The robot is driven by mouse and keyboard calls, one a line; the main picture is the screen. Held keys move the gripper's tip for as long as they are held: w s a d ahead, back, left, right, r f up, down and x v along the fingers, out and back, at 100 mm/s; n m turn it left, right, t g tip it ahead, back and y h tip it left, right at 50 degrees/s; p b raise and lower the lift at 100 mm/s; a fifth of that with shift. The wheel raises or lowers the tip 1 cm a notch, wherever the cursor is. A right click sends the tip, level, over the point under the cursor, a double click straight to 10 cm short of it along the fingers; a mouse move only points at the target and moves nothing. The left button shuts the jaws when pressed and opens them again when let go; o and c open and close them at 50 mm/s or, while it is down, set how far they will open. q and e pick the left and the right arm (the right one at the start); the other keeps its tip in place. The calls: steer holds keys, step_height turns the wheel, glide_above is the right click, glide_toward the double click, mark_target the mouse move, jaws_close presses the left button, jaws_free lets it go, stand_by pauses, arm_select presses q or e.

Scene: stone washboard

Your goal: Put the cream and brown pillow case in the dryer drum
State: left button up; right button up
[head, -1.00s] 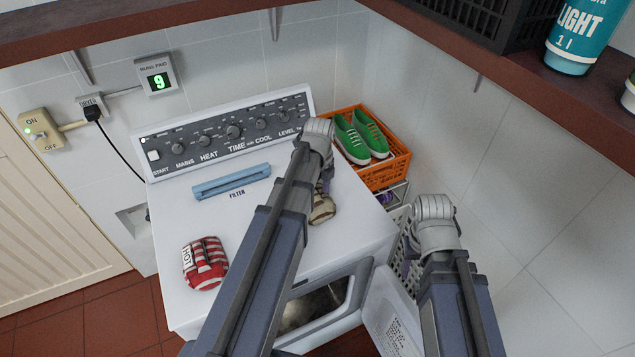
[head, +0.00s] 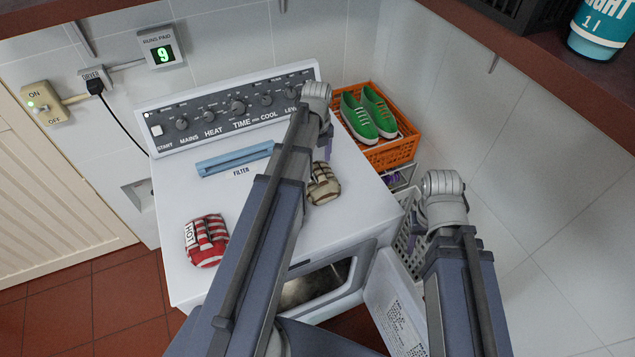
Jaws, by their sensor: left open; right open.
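A small cream and brown bundled cloth (head: 325,186) lies on the dryer's white top, right of my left arm, which hides part of it. It matches the task's colours, but I cannot tell whether it is a pillow case. The dryer drum (head: 318,287) shows through the open front hatch, partly behind my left arm. Something pale is inside; I cannot tell what. The dryer door (head: 398,318) hangs open at the right. My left arm crosses the dryer top and my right arm stands beyond its right side. Both grippers are hidden behind my arm links.
A red and white striped cloth (head: 206,241) marked HOT and a blue filter handle (head: 234,158) are on the dryer top. An orange crate (head: 398,152) with green shoes (head: 368,114) stands right, above a white basket (head: 411,240). A shelf (head: 540,90) overhangs the upper right.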

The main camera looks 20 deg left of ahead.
mark_target(318, 169)
arm_select(q)
steer(key=shift+s+d+f+b, duration=0.1)
steer(key=shift+f+b, duration=1.2)
steer(key=shift+b, duration=0.05)
steer(key=shift+s+d+f+b, duration=0.1)
steer(key=shift+f+b, duration=1.2)
steer(key=shift+r, duration=0.1)
steer(key=shift+c, duration=0.2)
jaws_close()
